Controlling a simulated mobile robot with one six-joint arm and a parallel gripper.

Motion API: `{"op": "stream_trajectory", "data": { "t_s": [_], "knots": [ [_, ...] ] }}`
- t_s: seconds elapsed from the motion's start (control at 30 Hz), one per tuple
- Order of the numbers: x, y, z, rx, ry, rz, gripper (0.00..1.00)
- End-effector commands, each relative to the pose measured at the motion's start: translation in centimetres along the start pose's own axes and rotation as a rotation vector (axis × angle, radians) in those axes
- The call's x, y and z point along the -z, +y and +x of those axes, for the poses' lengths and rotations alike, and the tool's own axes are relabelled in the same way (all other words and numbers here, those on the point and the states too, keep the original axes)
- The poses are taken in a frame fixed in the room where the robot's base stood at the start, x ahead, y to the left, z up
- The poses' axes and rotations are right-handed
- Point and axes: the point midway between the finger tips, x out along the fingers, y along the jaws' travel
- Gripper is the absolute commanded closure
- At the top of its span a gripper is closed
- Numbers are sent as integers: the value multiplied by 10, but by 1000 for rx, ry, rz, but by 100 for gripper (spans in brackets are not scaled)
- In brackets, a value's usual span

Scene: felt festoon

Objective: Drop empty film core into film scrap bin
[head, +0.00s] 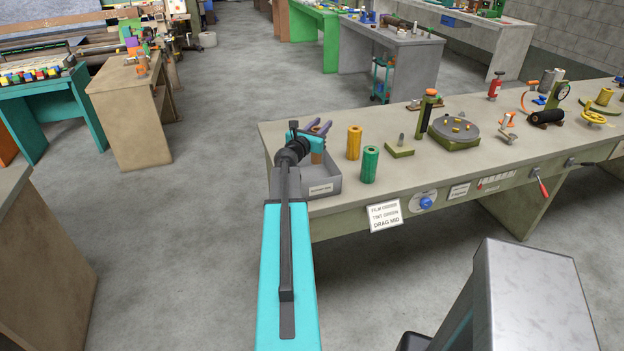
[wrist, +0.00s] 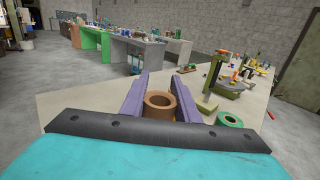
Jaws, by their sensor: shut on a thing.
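My gripper (head: 318,128) is shut on a brown, hollow film core, which shows upright between the purple fingers in the wrist view (wrist: 159,100). In the head view the core (head: 317,157) hangs over the grey film scrap bin (head: 322,188), a low open box with a white label at the bench's near left end. The core's lower end is partly hidden, so I cannot tell whether it is inside the bin or just above it. My arm hides the bin's left part.
A yellow roll (head: 354,143) and a green roll (head: 370,165) stand upright just right of the bin. Farther right on the bench (head: 420,178) are a green stand (head: 427,112) and a round turntable (head: 455,132). Open floor lies to the left.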

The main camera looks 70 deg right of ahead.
Motion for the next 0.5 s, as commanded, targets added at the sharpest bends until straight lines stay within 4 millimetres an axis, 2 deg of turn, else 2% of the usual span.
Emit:
{"op": "stream_trajectory", "data": {
  "t_s": [0.5],
  "knots": [
    [5,0,0,0,0,0,100]
  ]
}}
